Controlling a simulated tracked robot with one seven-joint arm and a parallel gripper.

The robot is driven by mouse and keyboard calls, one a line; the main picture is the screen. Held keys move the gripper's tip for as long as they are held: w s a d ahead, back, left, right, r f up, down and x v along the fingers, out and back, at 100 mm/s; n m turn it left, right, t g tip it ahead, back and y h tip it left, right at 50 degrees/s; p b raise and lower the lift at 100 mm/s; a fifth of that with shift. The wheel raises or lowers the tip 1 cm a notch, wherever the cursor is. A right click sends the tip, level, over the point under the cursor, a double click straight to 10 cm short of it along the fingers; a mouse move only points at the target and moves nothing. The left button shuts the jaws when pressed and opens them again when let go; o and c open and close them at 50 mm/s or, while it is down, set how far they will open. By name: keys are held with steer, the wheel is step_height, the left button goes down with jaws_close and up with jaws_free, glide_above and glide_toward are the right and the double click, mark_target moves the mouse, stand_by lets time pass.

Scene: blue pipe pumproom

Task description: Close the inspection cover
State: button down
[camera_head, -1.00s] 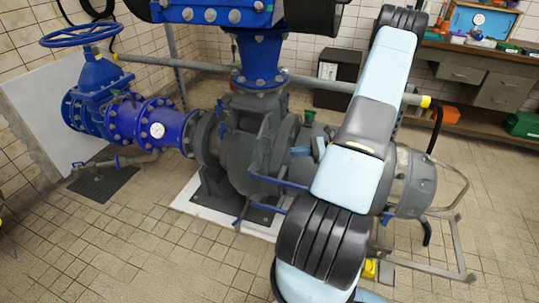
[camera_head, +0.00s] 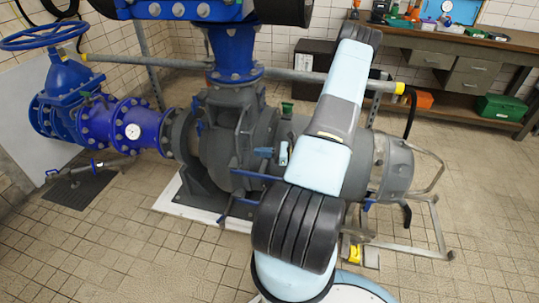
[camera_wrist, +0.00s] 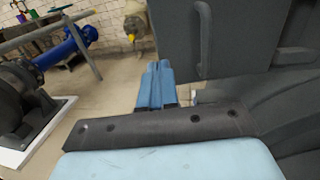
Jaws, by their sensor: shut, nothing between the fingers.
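A dark grey flat panel with a raised curved handle (camera_wrist: 204,40) fills the upper right of the wrist view. It looks like the inspection cover (camera_wrist: 172,35), but how far open it stands cannot be told. My gripper (camera_wrist: 157,68), with blue fingers, is shut and empty just below the panel's lower left edge. Whether it touches the panel cannot be told. In the head view, my arm crosses in front of the grey pump (camera_head: 225,135) and hides part of it. I cannot make out the cover clearly there.
A blue valve with a handwheel (camera_head: 42,36) and blue pipe (camera_head: 135,130) stand left of the pump. A bent metal bar frame (camera_head: 440,215) juts out at right. A workbench (camera_head: 455,45) stands at the back right. Tiled floor is clear at front left and right.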

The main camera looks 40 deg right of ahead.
mark_target(239, 151)
steer(key=shift+x, duration=2.75)
